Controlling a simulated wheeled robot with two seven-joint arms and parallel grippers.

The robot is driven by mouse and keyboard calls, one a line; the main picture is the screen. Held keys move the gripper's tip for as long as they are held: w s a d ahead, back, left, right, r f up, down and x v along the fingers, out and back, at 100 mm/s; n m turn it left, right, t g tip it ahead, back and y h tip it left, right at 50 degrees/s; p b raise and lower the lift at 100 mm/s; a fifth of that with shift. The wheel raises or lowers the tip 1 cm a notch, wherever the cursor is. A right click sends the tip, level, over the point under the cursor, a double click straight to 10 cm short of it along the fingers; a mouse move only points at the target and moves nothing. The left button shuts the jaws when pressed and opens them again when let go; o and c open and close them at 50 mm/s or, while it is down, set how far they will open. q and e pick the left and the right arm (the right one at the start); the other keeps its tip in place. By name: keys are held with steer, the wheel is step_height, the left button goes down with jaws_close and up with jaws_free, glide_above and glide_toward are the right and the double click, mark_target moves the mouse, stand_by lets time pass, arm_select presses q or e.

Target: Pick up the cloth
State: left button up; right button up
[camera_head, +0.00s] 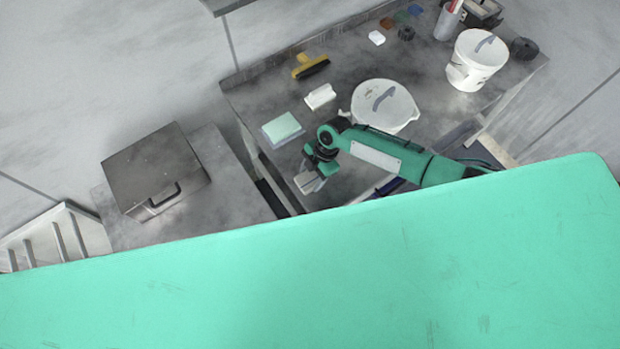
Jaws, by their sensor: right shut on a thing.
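My right gripper (318,170) hangs at the front left edge of the grey workbench (340,65), its arm coming in from the right. It is shut on a small pale grey-white piece that looks like the folded cloth (306,182). The piece is small in this view and the fingers partly cover it, so its full shape is hard to tell. My left gripper is not in view.
A mint pad (283,128), a white block (320,97) and a yellow-handled brush (311,66) lie behind the gripper. A metal box (155,170) stands left.

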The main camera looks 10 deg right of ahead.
mark_target(312, 176)
step_height(312, 176, up, 20)
steer(key=b, duration=0.5)
stand_by(0.3)
